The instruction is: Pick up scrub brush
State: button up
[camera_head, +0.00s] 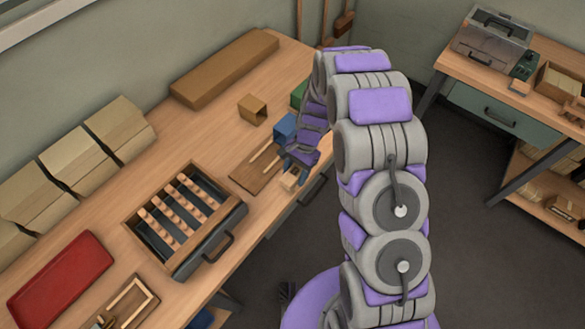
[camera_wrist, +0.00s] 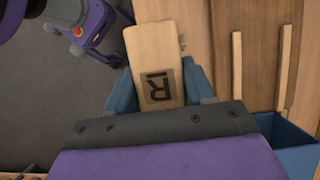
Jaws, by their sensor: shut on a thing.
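The scrub brush shows as a pale wooden block (camera_wrist: 152,45) with a dark R-like mark on its face. My gripper (camera_wrist: 157,85) has its blue fingers on both sides of it, shut on it. In the head view the pale block (camera_head: 288,182) shows below my gripper (camera_head: 291,168), near the front edge of the bench. A small dark fringe shows at the block's right side in the wrist view; the bristle side is otherwise hidden. I cannot tell whether the block touches the bench.
A wooden board (camera_head: 252,176) with thin sticks lies beside my gripper, with a blue bin (camera_head: 284,127) behind. A dark tray (camera_head: 205,240) with rows of pegged strips stands left. A red case (camera_head: 62,278), paper-like bags (camera_head: 78,160) and a small wooden box (camera_head: 252,109) stand around.

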jog(key=s+d+r+p, duration=0.1)
jog(key=s+d, duration=0.4)
jog(key=s, duration=0.7)
jog(key=shift+s+d+r+p, duration=0.15)
jog(key=shift+s+p, duration=0.25)
jog(key=shift+p, duration=0.2)
